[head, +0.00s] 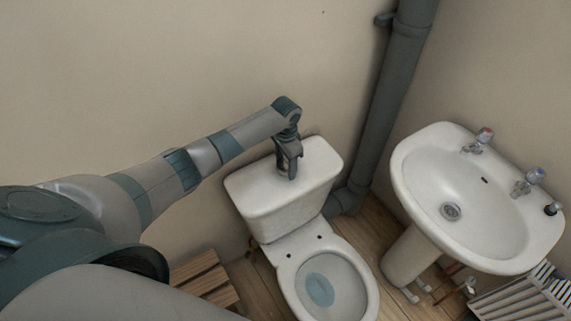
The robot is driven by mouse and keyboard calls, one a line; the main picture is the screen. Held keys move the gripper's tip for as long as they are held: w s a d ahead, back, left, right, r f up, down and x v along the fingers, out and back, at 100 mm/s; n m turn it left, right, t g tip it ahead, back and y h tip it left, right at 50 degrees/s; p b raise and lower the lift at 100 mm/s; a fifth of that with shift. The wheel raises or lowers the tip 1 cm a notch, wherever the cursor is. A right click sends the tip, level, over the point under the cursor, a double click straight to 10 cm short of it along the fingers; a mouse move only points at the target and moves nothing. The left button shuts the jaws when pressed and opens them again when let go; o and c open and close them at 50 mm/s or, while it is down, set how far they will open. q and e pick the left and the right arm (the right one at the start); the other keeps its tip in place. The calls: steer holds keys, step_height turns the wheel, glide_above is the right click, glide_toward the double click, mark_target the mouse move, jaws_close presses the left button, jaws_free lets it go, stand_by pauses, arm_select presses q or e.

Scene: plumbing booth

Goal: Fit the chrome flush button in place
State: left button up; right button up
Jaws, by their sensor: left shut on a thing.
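My left gripper (287,172) comes down over the white toilet cistern lid (317,162), near the lid's middle. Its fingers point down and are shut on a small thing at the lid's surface. That is most likely the chrome flush button, but the fingers hide nearly all of it. The hole in the lid is also hidden, and I cannot tell whether the button sits in it or just above. My right gripper is out of view.
The toilet bowl (333,287) stands open in front of the cistern. A grey pipe (386,110) runs up the wall behind. A white basin (477,205) with taps is at right. A wooden slatted thing (205,277) is on the floor at left.

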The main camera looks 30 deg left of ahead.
arm_select(q)
steer(key=shift+s+d+f, duration=0.25)
steer(key=shift+s+f, duration=0.3)
steer(key=shift+f, duration=0.35)
stand_by(0.5)
steer(key=o, duration=1.3)
steer(key=shift+f, duration=0.1)
steer(key=shift+b, duration=0.3)
steer(key=shift+w+r, duration=0.3)
steer(key=shift+r, duration=0.3)
steer(key=r+b, duration=0.1)
steer(key=r, duration=0.5)
steer(key=r+b, duration=0.1)
steer(key=r, duration=0.5)
steer(key=a+r+b, duration=0.1)
steer(key=r, duration=0.5)
steer(key=shift+w+r+b, duration=0.15)
steer(key=shift+b, duration=0.2)
